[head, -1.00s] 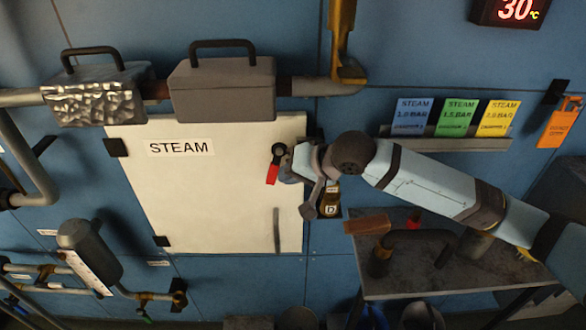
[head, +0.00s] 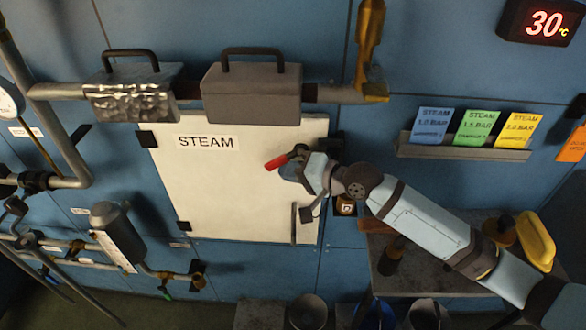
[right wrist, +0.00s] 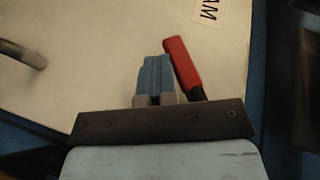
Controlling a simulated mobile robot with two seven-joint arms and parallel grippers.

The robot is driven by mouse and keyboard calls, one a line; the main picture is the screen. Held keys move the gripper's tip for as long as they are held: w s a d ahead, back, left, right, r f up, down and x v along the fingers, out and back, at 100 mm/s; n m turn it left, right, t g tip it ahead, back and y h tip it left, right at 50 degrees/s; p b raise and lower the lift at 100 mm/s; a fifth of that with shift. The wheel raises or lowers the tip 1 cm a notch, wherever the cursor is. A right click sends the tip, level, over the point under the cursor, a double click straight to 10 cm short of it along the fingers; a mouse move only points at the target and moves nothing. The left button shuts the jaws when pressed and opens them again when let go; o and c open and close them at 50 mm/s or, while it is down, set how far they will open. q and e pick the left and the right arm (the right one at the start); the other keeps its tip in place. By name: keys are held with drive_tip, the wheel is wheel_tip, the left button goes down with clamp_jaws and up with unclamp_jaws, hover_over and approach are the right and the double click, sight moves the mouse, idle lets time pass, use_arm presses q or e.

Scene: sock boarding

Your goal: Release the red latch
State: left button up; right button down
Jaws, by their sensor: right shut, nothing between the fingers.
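The red latch (head: 276,163) is a short red handle on a dark pivot at the right edge of the white STEAM door (head: 185,205). Its red end points left and slightly down in the head view. My right gripper (head: 289,172) is at the latch, just below the red handle. In the right wrist view my blue fingers (right wrist: 155,77) are shut with nothing between them. The red latch (right wrist: 183,66) lies close along their right side there; I cannot tell if they touch. The door lies flat in its frame. My left gripper is not in view.
Two lidded boxes (head: 252,92) sit on the pipe above the door. A rack with STEAM cards (head: 474,129) is on the wall to the right. A grey bench (head: 440,272) with a yellow object (head: 536,241) stands below my right arm.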

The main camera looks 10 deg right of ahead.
drive_tip(key=shift+a+r, duration=0.1)
drive_tip(key=shift+a, duration=0.05)
idle(0.5)
drive_tip(key=b+v, duration=0.1)
drive_tip(key=v, duration=1.2)
drive_tip(key=shift+s+d, duration=0.2)
drive_tip(key=shift+d, duration=0.2)
